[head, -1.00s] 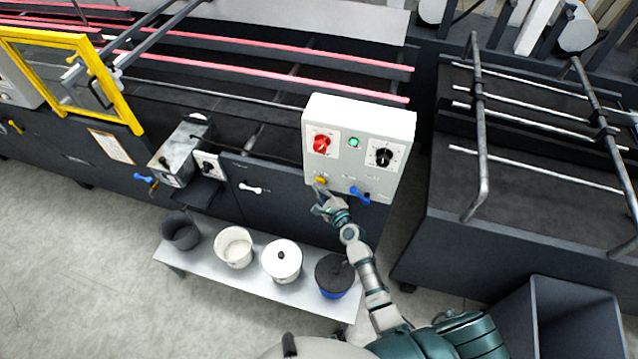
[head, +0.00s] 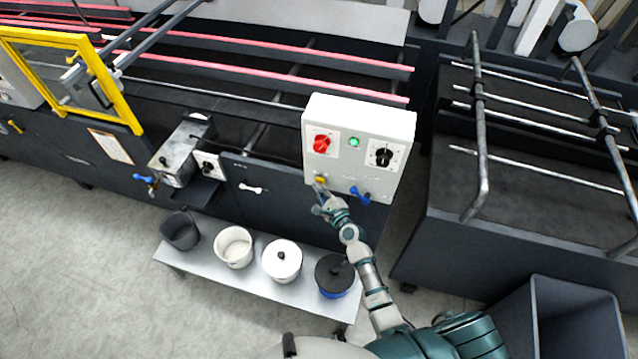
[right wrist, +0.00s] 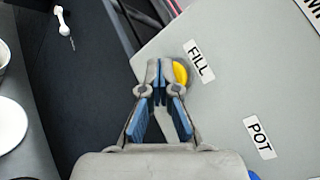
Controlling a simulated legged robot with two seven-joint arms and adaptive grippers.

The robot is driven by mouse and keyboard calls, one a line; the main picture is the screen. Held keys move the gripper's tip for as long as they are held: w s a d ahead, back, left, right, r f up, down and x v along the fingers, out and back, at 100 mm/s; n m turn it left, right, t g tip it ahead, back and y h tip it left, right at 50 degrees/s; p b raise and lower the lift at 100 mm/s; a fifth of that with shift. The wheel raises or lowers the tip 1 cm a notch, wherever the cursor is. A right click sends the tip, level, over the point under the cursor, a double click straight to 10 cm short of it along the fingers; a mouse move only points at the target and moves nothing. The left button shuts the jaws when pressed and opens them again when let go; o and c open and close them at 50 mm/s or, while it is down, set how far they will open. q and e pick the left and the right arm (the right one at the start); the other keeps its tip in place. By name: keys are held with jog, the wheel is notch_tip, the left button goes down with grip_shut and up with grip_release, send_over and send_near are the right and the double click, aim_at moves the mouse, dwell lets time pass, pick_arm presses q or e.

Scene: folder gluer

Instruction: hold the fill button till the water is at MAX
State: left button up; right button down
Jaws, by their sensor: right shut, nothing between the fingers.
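The white control box (head: 345,155) stands on the front of the machine. Its yellow fill button (head: 320,179) is at the lower left and also shows in the right wrist view (right wrist: 181,73), beside a label reading FILL. My right gripper (head: 317,188) is shut and empty, with its fingertips (right wrist: 160,66) at the button. One fingertip covers the button's left part. I cannot tell whether the button is pressed in. No water level or MAX mark can be made out. My left gripper is not in view.
The box also carries a red knob (head: 321,143), a green lamp (head: 354,142), a black dial (head: 384,156) and a blue lever (head: 360,195). A POT label (right wrist: 260,138) is near the gripper. Several pots stand on a low bench (head: 208,268) below.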

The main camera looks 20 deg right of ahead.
jog(key=shift+s, duration=0.1)
jog(key=shift+s+a, duration=0.5)
jog(key=shift+s, duration=0.2)
jog(key=shift+p, duration=0.3)
jog(key=s+a, duration=0.1)
jog(key=s, duration=0.1)
jog(key=s+a+p, duration=0.1)
jog(key=s+a, duration=0.1)
jog(key=shift+s+d, duration=0.1)
jog(key=shift+s, duration=0.05)
dwell(0.3)
